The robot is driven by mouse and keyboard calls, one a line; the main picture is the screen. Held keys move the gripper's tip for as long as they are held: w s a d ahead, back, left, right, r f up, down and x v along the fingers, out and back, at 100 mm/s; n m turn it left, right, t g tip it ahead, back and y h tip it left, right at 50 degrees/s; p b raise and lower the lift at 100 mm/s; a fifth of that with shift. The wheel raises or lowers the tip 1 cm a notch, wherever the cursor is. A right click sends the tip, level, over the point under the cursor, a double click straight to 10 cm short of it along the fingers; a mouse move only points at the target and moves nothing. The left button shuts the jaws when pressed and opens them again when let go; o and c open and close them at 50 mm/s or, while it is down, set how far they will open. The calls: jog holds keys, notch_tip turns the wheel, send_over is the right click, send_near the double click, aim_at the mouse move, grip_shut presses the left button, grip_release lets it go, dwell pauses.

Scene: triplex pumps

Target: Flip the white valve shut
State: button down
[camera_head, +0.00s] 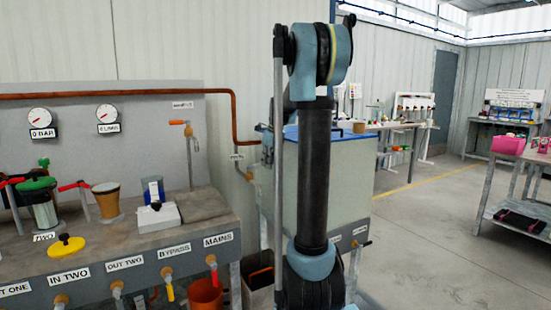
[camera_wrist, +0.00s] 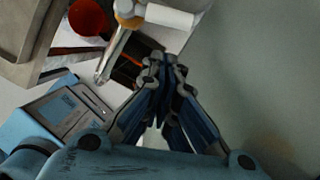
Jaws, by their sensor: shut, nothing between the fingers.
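In the wrist view, a white handle (camera_wrist: 170,17) sticks out to the right from a brass-coloured valve body (camera_wrist: 125,10) on a grey metal pipe (camera_wrist: 114,52) at the top. My gripper (camera_wrist: 163,62) is shut and empty. Its fingertips appear below the white handle in the picture, with a visible gap between them; the depth between them is hard to judge. In the head view, a small brass fitting (camera_head: 248,175) shows on the pipe left of the tank. A white-handled tap (camera_head: 117,290) is on the bench front under OUT TWO.
The bench (camera_head: 130,262) with several coloured taps is at left. A red bucket (camera_wrist: 88,17) and a dark crate (camera_wrist: 146,50) lie below the valve. The pale tank (camera_head: 350,190) stands behind my arm. Open floor (camera_head: 440,230) lies to the right.

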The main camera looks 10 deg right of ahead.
aim_at(257, 165)
jog(key=shift+w+a+f, duration=0.25)
jog(key=shift+w+a, duration=0.55)
jog(key=shift+w, duration=0.3)
